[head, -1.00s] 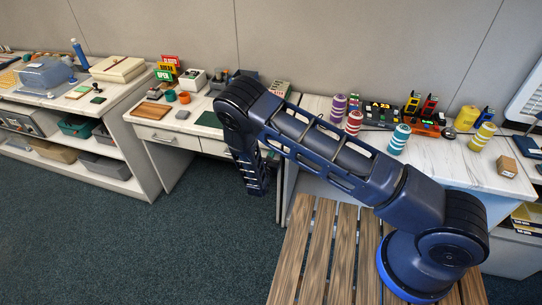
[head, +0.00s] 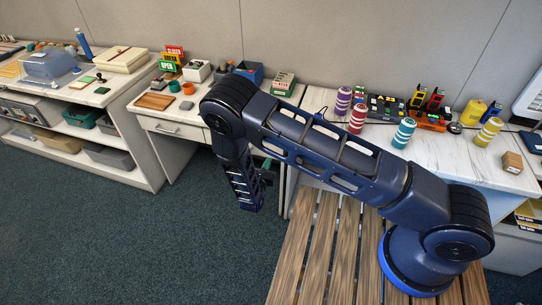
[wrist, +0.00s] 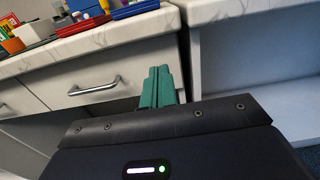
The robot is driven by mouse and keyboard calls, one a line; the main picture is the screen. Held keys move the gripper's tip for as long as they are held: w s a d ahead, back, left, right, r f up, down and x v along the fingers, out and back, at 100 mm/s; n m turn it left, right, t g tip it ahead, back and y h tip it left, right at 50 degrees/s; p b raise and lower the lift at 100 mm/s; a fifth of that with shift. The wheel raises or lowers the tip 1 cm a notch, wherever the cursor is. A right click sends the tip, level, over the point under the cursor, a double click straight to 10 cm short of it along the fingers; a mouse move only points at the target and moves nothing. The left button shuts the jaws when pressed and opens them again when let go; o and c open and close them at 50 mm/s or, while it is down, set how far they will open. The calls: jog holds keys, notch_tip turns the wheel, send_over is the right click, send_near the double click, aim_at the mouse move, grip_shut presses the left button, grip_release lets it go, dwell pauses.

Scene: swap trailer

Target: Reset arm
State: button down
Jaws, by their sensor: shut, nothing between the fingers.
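My dark blue arm reaches left from its base over the wooden slats in the head view, and its forearm hangs down in front of the middle desk. My gripper (wrist: 161,88) shows in the wrist view as two green fingers pressed together with nothing between them. It points toward the front of the white drawer desk. In the head view the gripper is mostly hidden behind the forearm, with a bit of green (head: 267,164) showing beside it.
A drawer with a metal handle (wrist: 95,86) and a marble desktop edge (wrist: 80,47) lie ahead in the wrist view. Striped cylinders, including a red one (head: 357,118), stand on the right counter. A slatted wooden platform (head: 310,240) lies under my base. The carpet (head: 150,245) is clear.

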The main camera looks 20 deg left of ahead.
jog(key=w+d+r+m+g+h, duration=0.35)
jog(key=w+d+r+m, duration=0.2)
jog(key=r, duration=0.35)
jog(key=w+d+r+m+g+h, duration=0.2)
jog(key=w+d+r+m+h, duration=0.25)
jog(key=d+r, duration=0.35)
jog(key=w+d+r+m+g+h, duration=0.1)
jog(key=d+r+m+g+h, duration=0.2)
jog(key=d+r+m+g, duration=0.9)
jog(key=s+d+r+m+y, duration=0.35)
jog(key=d+r, duration=0.45)
jog(key=d, duration=0.3)
jog(key=s+d+r+m+y, duration=0.2)
jog(key=s+d+r+m, duration=0.15)
jog(key=d+r, duration=0.55)
jog(key=s+d+r+m+t+y, duration=0.2)
jog(key=s+d+r+m, duration=0.1)
jog(key=s, duration=0.4)
jog(key=s+d+r+m+t+y, duration=0.2)
jog(key=s+d+r+m+y, duration=0.1)
jog(key=s, duration=0.4)
jog(key=shift+s+d+r+m, duration=0.15)
jog(key=shift+s+d+m, duration=0.25)
jog(key=shift+d, duration=0.6)
jog(key=shift+w+y, duration=0.1)
jog(key=shift+y, duration=0.15)
dwell(0.4)
